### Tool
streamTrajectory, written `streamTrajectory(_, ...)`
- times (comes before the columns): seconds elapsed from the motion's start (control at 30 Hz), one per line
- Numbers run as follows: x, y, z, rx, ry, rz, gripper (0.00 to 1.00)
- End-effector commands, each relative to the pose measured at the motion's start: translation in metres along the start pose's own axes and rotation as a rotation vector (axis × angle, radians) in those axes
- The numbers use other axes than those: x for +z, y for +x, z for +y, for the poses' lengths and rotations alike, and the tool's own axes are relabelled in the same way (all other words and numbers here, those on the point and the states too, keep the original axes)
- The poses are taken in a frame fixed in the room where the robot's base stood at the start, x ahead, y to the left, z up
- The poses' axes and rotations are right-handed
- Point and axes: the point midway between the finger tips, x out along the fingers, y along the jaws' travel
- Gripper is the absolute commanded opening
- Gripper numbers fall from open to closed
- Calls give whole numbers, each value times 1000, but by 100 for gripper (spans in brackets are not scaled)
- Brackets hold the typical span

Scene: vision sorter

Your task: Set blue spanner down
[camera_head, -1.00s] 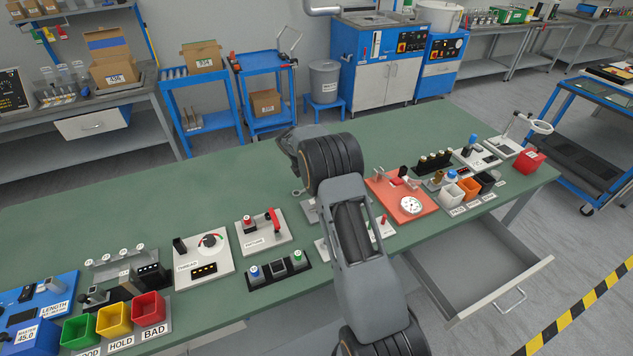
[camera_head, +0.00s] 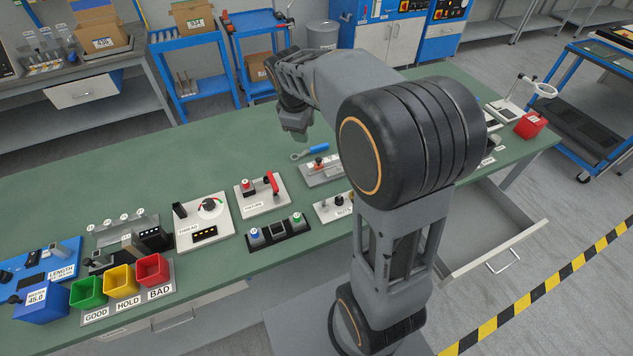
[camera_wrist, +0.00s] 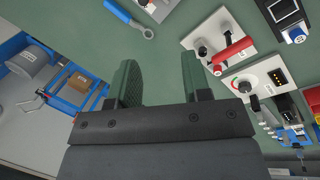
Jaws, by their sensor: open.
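The blue spanner (camera_head: 310,152) lies on the green bench top (camera_head: 130,185), with its ring end toward the left. It also shows at the top of the wrist view (camera_wrist: 130,18), beyond the left finger and outside the jaws. My gripper (camera_wrist: 157,75) is open with nothing between its green fingers. In the head view my gripper (camera_head: 297,130) hangs above the bench, a little behind and left of the spanner.
A white panel with a red handle (camera_head: 262,194) and a dial panel (camera_head: 203,220) stand in front of my gripper. Green, yellow and red bins (camera_head: 153,270) are at front left. An open drawer (camera_head: 490,235) juts out on the right. The bench's back left is clear.

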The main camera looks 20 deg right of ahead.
Motion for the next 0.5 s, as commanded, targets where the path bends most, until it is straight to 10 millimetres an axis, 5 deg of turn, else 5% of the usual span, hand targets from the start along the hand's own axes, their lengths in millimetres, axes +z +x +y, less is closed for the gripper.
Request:
streamTrajectory(0.2, 49, -31, -84, -34, 445, 145, 44)
streamTrajectory(0.5, 83, -27, -149, -104, 802, 241, 44)
